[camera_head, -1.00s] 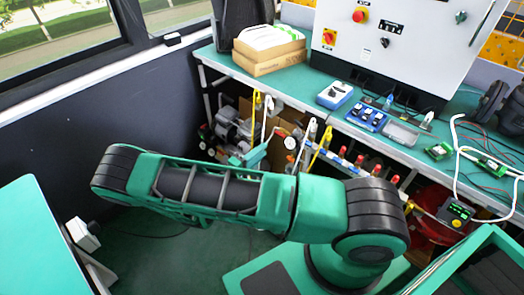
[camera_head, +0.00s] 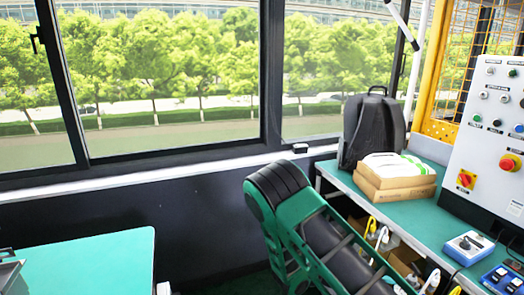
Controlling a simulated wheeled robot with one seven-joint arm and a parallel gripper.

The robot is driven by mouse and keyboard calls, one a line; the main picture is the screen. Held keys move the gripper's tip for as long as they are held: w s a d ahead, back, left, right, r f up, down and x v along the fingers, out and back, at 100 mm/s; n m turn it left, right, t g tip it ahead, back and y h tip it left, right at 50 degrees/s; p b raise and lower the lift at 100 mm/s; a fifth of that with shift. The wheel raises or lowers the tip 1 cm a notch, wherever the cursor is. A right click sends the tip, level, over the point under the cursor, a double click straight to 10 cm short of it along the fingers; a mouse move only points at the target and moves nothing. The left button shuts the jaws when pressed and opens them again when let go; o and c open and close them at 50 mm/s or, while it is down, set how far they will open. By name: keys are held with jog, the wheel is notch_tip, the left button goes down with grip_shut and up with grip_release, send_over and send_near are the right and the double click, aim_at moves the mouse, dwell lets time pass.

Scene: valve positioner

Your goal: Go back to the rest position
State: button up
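My green and black arm rises from the bottom right of the head view, with its black-capped joint near the middle. The arm's end is out of the picture, so my gripper does not show. No valve positioner can be made out in this view.
A green workbench (camera_head: 418,213) at right carries a backpack (camera_head: 373,130), cardboard boxes (camera_head: 393,190), a blue device (camera_head: 468,247) and a control panel (camera_head: 492,140). Another green table (camera_head: 85,262) stands at lower left. Windows and a dark wall (camera_head: 200,215) lie behind my arm.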

jog(key=s+d+r+m+g+y, duration=0.1)
jog(key=s+d+r+m+y, duration=0.2)
jog(key=s+r+y, duration=0.5)
jog(key=s+d+r+m+g+y, duration=0.1)
jog(key=s+d+r+m+y, duration=0.3)
jog(key=s+r, duration=0.8)
jog(key=s+a+r+n+t+y, duration=0.1)
jog(key=s+a+r, duration=0.3)
jog(key=s, duration=0.4)
jog(key=shift+a+r+t+y, duration=0.35)
jog(key=shift+a+t+y, duration=0.2)
jog(key=shift+y, duration=0.35)
